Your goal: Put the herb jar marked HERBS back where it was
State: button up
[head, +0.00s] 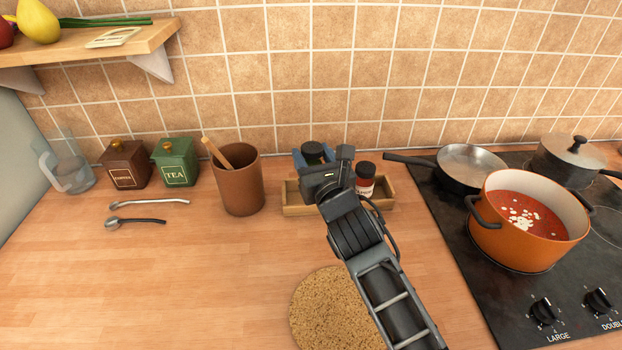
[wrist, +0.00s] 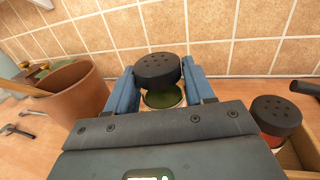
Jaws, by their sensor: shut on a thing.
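A jar with a black perforated lid and green contents (wrist: 160,85) is between the blue fingers of my gripper (wrist: 162,88) in the wrist view. My gripper is shut on it. In the head view only the dark lid (head: 312,150) shows behind my wrist, and my gripper is over the wooden spice tray (head: 298,208). Its label is hidden, so I cannot read HERBS on it. I cannot tell whether the jar's base touches the tray. A second jar with a black lid and red contents (head: 365,180) stands in the tray's right part, also seen in the wrist view (wrist: 275,118).
A brown crock (head: 238,185) with a wooden spoon stands left of the tray. The tiled wall is close behind. The hob at right holds a frying pan (head: 468,165) and an orange pot (head: 528,240). A round cork mat (head: 325,310) lies in front. The left counter is mostly clear.

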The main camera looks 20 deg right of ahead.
jog(key=shift+f, duration=2.8)
jog(key=shift+f, duration=0.15)
jog(key=o, duration=1.1)
jog(key=shift+r, duration=0.2)
jog(key=s, duration=0.7)
jog(key=s+a+b, duration=0.1)
jog(key=s, duration=0.2)
jog(key=shift+s+f, duration=0.1)
jog(key=shift+s, duration=0.95)
